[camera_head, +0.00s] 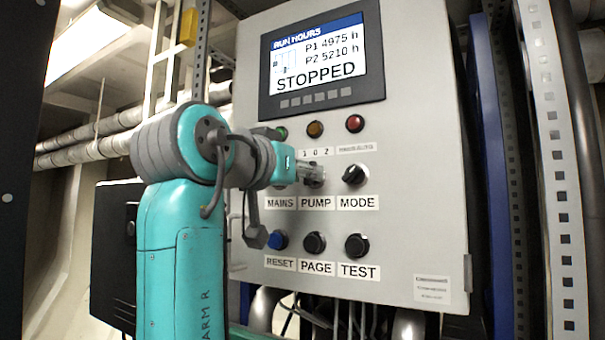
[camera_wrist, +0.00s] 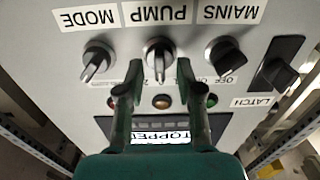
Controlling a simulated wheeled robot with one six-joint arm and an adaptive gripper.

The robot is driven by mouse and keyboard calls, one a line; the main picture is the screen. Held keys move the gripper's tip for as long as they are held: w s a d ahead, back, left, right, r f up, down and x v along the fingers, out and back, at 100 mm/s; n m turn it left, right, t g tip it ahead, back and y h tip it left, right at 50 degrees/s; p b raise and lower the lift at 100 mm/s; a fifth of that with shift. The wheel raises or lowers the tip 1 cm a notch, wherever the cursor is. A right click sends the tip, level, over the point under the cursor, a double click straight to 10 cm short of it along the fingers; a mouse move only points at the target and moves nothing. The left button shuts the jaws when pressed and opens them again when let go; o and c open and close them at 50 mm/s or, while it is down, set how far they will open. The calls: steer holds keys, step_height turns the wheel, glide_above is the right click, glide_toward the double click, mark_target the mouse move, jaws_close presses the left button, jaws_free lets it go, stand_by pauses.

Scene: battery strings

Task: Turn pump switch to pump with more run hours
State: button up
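The grey control panel (camera_head: 400,130) has a screen (camera_head: 315,58) reading RUN HOURS, P1 4975 h, P2 5210 h and STOPPED. The black pump switch (camera_wrist: 158,52) is above the PUMP label in the head view, under the marks 1 0 2. In the upside-down wrist view its handle lies roughly along the panel's vertical, in line with the middle mark. My gripper (camera_wrist: 160,70) is open, with one finger on each side of the pump switch and visible gaps beside the handle. In the head view my gripper (camera_head: 312,172) largely covers the switch. Contact cannot be told.
The mode switch (camera_head: 354,174) is close on the right. The mains switch (camera_wrist: 226,55) is on the other side, and a latch switch (camera_wrist: 277,73) lies beyond it. Reset (camera_head: 278,240), page (camera_head: 314,243) and test (camera_head: 357,245) buttons are below. Indicator lamps are above.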

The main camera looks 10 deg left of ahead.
steer(key=shift+w, duration=0.25)
steer(key=shift+d, duration=0.1)
jaws_close()
steer(key=shift+m, duration=0.4)
steer(key=shift+d+m, duration=0.1)
steer(key=shift+m, duration=3.9)
